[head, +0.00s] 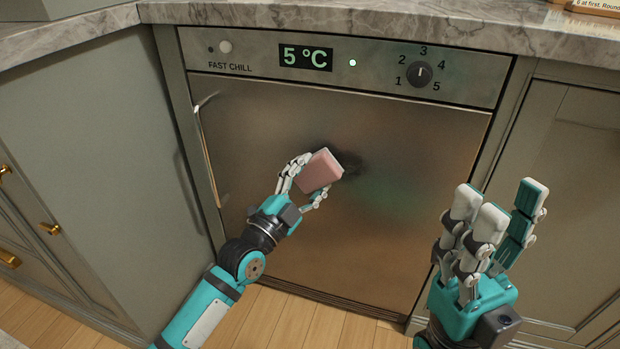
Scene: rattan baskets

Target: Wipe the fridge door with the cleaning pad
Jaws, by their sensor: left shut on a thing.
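The fridge door (400,220) is a brushed steel front under the counter, closed, with a dark smudge (352,163) near its middle. My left gripper (304,178) is shut on the pink cleaning pad (318,172). The pad is tilted, at the left edge of the smudge and partly in front of it. I cannot tell whether its far face touches the door. My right gripper (502,215) is empty, with its fingers apart and pointing up, at the lower right in front of the door's edge.
A control panel (345,62) with a 5 °C display and a knob (419,74) sits above the door. A marble counter (400,22) runs over it. Grey-green cabinets (90,150) flank both sides. The wooden floor (290,318) is clear.

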